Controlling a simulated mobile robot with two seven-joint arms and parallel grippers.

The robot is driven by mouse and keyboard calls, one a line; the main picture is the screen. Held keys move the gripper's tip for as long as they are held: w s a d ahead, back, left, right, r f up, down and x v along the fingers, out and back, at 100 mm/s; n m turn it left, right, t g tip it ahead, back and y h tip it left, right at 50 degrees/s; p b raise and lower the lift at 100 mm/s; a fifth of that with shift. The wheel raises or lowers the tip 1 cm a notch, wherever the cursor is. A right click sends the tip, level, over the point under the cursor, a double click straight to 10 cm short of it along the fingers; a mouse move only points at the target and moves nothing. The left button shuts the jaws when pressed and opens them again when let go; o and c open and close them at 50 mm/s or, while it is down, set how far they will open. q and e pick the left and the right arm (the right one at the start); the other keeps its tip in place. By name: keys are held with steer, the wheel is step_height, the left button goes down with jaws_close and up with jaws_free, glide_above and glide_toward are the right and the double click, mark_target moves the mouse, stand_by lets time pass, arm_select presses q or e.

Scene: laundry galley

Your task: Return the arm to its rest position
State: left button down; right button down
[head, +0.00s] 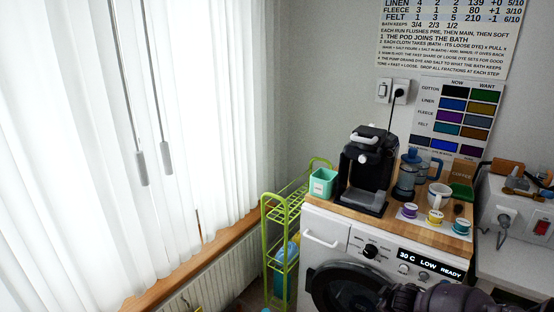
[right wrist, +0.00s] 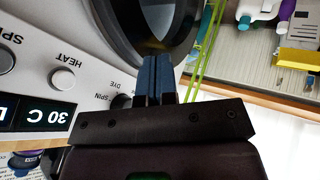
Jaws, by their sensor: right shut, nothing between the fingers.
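My right gripper (right wrist: 157,78) shows in the right wrist view with its two dark blue fingers together and nothing between them. It is in front of the washing machine's control panel (right wrist: 25,75), close to the round door (right wrist: 112,28); I cannot tell whether it touches the machine. In the head view my right arm crosses the bottom edge in front of the washing machine (head: 325,255), partly covering its door. My left gripper is in neither view.
A wooden top (head: 345,212) on the machine holds a black coffee maker (head: 365,170), a blue press (head: 407,178), a white mug (head: 437,197) and several small pods. A green trolley (head: 270,215) stands left, beside the curtained window. A counter (head: 515,255) is at right.

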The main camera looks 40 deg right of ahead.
steer(key=w+a+r+n+t+y, duration=0.1)
steer(key=w+a+n+t+y, duration=0.1)
steer(key=a, duration=0.8)
steer(key=w+a+r+n+t+y, duration=0.2)
steer(key=a, duration=0.7)
steer(key=s+a+r+m, duration=0.2)
steer(key=s+a, duration=0.2)
steer(key=a, duration=0.4)
steer(key=s+a+r+m+t, duration=0.1)
steer(key=s+a, duration=0.3)
steer(key=a, duration=0.5)
steer(key=shift+a+r+m+t, duration=0.3)
steer(key=shift+r+m, duration=0.25)
steer(key=shift+m, duration=0.25)
